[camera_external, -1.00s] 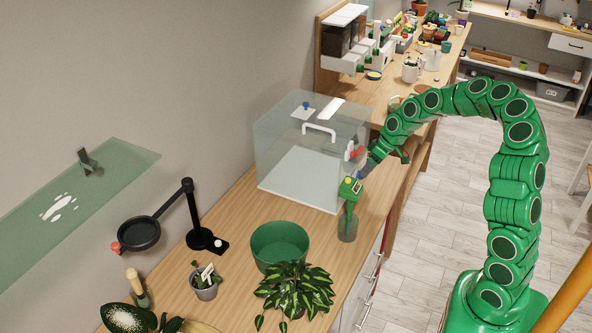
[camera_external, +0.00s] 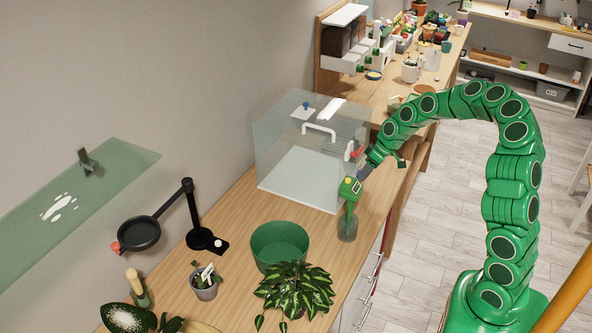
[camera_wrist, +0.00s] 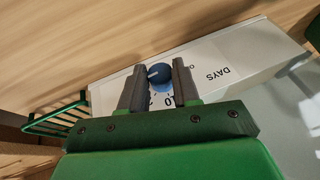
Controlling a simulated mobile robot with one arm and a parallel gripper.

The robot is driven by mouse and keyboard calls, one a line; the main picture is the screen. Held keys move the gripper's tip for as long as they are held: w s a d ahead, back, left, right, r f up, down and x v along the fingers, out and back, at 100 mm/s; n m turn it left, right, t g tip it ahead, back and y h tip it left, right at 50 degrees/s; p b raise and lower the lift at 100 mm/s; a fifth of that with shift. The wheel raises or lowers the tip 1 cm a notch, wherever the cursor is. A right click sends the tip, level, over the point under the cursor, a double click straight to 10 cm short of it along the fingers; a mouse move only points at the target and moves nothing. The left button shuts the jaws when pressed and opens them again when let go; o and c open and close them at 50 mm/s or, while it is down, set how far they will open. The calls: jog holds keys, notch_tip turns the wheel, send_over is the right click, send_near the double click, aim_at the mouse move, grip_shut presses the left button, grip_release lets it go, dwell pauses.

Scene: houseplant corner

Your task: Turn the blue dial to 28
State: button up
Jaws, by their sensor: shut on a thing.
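The blue dial (camera_wrist: 159,72) is a round knob with a pale pointer line, on a white panel (camera_wrist: 235,62) printed with "DAYS" and a few digits. In the wrist view it sits between the tips of my gripper (camera_wrist: 158,84), which is shut on it. The fingers cover part of the digit scale, so I cannot read the dial's setting. In the external view my gripper (camera_external: 363,172) is low beside the right side of the clear tank. The dial cannot be made out there.
The clear tank (camera_external: 290,150) with a white handle stands close to my gripper. A green-topped probe in a glass (camera_external: 348,215), a green pot (camera_external: 279,245) and a leafy plant (camera_external: 295,288) stand nearer the front. A green wire rack (camera_wrist: 58,118) shows in the wrist view.

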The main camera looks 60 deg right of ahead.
jog(key=shift+d+y, duration=0.15)
jog(key=shift+y, duration=0.45)
jog(key=o, duration=1.1)
jog(key=shift+c, duration=0.2)
jog(key=shift+r, duration=0.15)
jog(key=v, duration=0.7)
jog(key=shift+s+r, duration=0.2)
